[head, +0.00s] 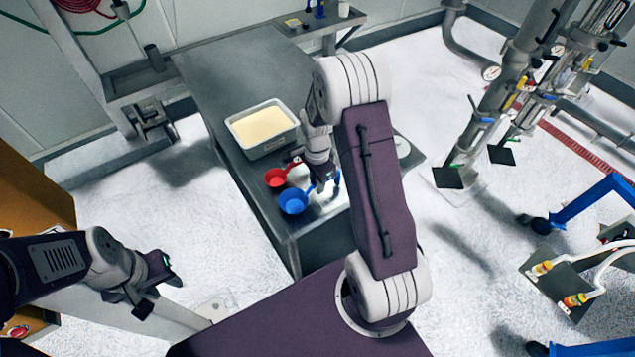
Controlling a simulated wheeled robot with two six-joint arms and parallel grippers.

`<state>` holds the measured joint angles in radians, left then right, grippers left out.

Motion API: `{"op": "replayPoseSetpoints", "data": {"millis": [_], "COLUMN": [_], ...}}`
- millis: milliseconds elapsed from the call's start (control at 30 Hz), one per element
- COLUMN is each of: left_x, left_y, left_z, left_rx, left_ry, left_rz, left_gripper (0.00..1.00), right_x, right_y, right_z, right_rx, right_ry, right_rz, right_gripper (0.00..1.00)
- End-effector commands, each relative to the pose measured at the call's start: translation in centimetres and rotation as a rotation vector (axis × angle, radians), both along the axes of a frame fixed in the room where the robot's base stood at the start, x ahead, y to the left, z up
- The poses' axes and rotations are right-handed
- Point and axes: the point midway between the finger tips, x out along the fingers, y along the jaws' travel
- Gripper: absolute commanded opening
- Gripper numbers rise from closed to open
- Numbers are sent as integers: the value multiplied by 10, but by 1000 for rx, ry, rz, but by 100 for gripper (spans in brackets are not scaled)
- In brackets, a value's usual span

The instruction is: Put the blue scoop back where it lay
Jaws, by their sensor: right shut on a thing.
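The blue scoop (292,202) is at the front part of the grey table, its bowl facing up and its handle running right into my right gripper (326,187). The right gripper is shut on that handle. Whether the bowl touches the tabletop or hangs just above it, I cannot tell. A red scoop (275,178) lies just behind and left of the blue one. My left gripper (160,287) is open and empty, off to the left over the floor, away from the table.
A metal tray (268,150) of pale powder stands behind the scoops on the grey table (215,75). A white round thing (402,147) is partly hidden by my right arm. The table's back part is clear. Pipework (510,80) stands at the right.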

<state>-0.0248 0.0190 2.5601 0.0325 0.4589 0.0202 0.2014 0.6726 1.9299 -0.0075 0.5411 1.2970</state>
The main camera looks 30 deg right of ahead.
Motion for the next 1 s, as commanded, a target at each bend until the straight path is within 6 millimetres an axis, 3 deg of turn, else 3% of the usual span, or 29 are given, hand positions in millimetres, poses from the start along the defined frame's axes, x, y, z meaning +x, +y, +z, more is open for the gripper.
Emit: {"op": "replayPoseSetpoints", "data": {"millis": [900,933,1000], "left_x": [0,0,0], "left_y": [0,0,0], "left_z": [-8,-7,-7], "left_rx": [0,0,0], "left_ry": [0,0,0], "left_rz": [0,0,0], "left_gripper": [36,36,36], "right_x": [0,0,0], "right_y": [0,0,0], "right_z": [-12,-12,-11], "right_rx": [0,0,0], "right_ry": [0,0,0], "right_rz": [0,0,0], "right_gripper": [0,23,43]}}
